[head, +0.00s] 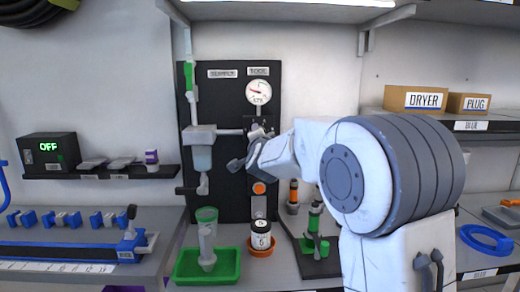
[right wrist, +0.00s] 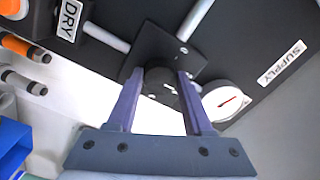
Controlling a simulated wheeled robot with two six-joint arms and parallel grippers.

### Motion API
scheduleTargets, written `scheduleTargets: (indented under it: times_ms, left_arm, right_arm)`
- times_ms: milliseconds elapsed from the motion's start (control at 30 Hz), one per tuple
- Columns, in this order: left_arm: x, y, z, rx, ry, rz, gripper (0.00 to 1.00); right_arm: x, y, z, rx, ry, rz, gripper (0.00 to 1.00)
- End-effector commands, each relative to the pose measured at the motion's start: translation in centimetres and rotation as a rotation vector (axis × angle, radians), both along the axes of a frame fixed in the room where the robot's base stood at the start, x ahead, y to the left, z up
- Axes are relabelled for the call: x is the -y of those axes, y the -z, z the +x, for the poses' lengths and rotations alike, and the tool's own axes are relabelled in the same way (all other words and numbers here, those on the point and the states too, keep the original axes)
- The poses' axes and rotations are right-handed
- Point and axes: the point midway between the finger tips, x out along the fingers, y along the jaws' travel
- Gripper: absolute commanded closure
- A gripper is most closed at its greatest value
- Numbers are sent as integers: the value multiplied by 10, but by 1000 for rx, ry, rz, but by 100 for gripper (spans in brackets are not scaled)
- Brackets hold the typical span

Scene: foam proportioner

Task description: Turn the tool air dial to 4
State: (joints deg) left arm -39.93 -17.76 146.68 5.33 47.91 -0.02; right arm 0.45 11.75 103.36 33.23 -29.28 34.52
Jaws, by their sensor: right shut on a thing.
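The tool air dial is a dark round knob (right wrist: 160,88) on a square black plate in the right wrist view. My right gripper (right wrist: 160,74) is shut on it, one purple finger on each side. In the head view my right gripper (head: 247,147) is at the black panel (head: 225,100), below the TOOL label (head: 258,71). There my arm hides most of the dial, and I cannot read its setting. A round white gauge (head: 259,91) with a red needle sits above the dial; it also shows in the right wrist view (right wrist: 229,101). My left gripper is not in view.
Left of the dial are a SUPPLY label (head: 222,74) and a filter bowl (head: 203,158). Below stand a green tray (head: 190,278), a labelled jar (head: 261,240) and a dark stand with green-banded tools (head: 314,218). Boxes (head: 416,98) rest on the right shelf.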

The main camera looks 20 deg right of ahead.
Motion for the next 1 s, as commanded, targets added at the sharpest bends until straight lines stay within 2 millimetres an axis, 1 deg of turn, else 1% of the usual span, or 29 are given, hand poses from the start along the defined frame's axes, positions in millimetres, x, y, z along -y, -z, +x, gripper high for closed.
scheduleTargets:
  times_ms: [33, 100, 400, 700, 1000]
  left_arm:
    - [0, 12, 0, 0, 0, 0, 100]
    - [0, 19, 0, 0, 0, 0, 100]
    - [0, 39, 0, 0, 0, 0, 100]
    - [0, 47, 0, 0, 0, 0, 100]
    - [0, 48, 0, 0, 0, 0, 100]
  right_arm:
    - [1, 4, 0, 16, 1, 42, 100]
    - [1, 4, 0, 32, 2, 101, 100]
    - [1, 2, 0, 89, 1, 302, 100]
    - [1, 1, 0, 115, 2, 403, 100]
    - [1, 0, 0, 121, 3, 422, 100]
